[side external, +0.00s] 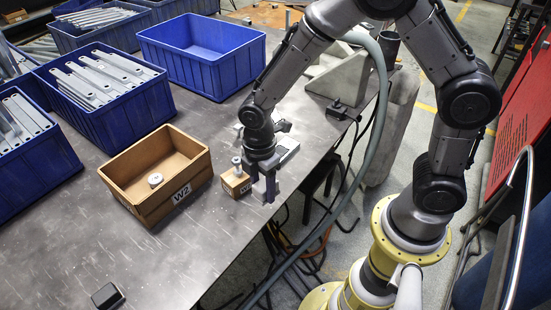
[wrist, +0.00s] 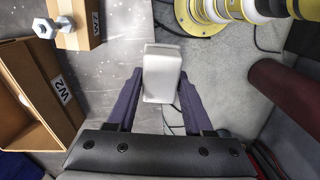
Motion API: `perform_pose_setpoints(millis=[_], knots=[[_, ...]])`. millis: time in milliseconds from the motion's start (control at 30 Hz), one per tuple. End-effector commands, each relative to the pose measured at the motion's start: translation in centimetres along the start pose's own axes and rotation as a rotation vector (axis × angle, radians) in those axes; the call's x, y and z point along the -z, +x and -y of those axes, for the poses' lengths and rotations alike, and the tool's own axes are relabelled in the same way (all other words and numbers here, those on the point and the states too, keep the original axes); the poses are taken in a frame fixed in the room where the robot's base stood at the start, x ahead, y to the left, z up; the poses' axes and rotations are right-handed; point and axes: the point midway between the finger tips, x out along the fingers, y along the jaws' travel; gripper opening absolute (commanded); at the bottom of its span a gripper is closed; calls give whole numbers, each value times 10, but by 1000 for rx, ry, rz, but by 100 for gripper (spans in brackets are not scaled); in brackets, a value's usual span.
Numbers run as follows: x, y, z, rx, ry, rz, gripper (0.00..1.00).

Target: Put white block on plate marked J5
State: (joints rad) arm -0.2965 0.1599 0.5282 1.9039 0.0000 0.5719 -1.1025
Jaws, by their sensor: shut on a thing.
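The white block (wrist: 162,75) stands out in the wrist view, between the two dark fingertips of my gripper (wrist: 161,90). My gripper is shut on it. In the side view my gripper (side external: 265,186) points down near the table's right edge, just right of a small wooden block. There its fingers hide most or all of the white block. A pale flat piece (side external: 287,148) lies behind my wrist; I cannot tell what it is. I can read no J5 mark in either view.
The small wooden block (side external: 236,184) carries a metal bolt (side external: 237,162). Left of it is an open wooden box (side external: 187,194) marked W2, with a round white piece inside. Blue bins, one empty (side external: 205,78), stand behind. The front table is mostly clear, except a small dark object (side external: 107,295).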

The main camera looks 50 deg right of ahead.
Motion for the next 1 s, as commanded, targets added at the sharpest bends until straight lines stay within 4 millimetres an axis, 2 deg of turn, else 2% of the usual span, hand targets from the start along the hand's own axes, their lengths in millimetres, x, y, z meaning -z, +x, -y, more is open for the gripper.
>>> perform_pose_setpoints(millis=[33, 200, 400, 500, 600, 767, 867, 1000], knots=[[-20, -2, -10, 0, 59, -2, 0], [-80, -6, -33, -3, 234, -7, 0], [-151, -10, -44, -8, 434, -12, 0], [-178, -11, -44, -13, 513, -14, 0], [-198, -12, -42, -16, 568, -15, 0], [-212, -11, -43, -17, 610, -16, 0], [-216, -6, -54, -16, 616, -16, 0], [-221, 7, -82, -15, 615, -16, 0]])
